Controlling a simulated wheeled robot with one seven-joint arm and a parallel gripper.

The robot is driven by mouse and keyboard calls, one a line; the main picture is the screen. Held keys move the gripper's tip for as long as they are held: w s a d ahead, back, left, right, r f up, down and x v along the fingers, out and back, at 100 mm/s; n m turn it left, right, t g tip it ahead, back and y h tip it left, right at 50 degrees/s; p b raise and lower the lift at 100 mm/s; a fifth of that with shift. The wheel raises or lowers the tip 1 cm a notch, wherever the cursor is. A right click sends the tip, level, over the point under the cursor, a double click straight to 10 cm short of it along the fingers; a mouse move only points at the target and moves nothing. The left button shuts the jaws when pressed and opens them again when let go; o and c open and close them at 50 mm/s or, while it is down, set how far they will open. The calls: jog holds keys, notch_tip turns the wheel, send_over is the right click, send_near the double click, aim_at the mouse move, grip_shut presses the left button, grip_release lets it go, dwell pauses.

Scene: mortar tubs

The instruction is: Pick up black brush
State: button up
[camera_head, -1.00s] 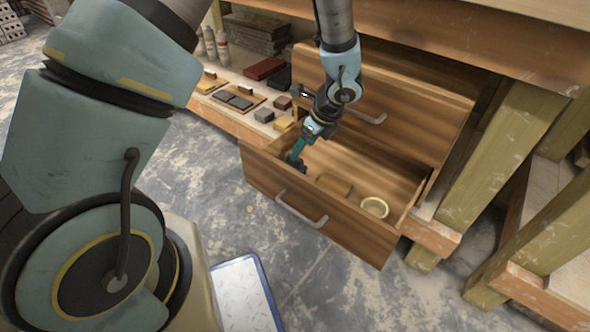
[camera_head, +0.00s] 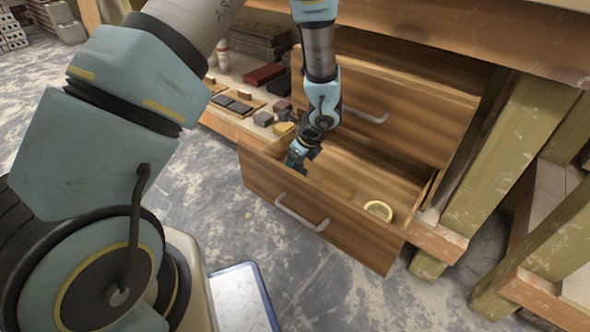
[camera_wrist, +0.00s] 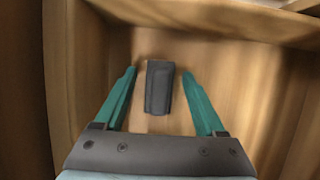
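A dark block-shaped thing, which I take to be the black brush (camera_wrist: 159,87), lies on the floor of the open wooden drawer (camera_head: 318,214). In the wrist view it sits between the two green fingers of my gripper (camera_wrist: 160,98), with a gap on each side. My gripper is open. In the head view my gripper (camera_head: 295,165) reaches down into the left end of the drawer, and the brush cannot be made out there.
A round pale yellow bowl (camera_head: 378,211) and a flat brown block (camera_head: 337,188) lie farther right in the drawer. The drawer's walls stand close around my gripper. A shelf with several small blocks (camera_head: 264,118) is at the left.

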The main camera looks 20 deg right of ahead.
grip_shut()
dwell(0.3)
notch_tip(320, 180, up, 10)
jog(key=p, duration=0.4)
dwell(0.4)
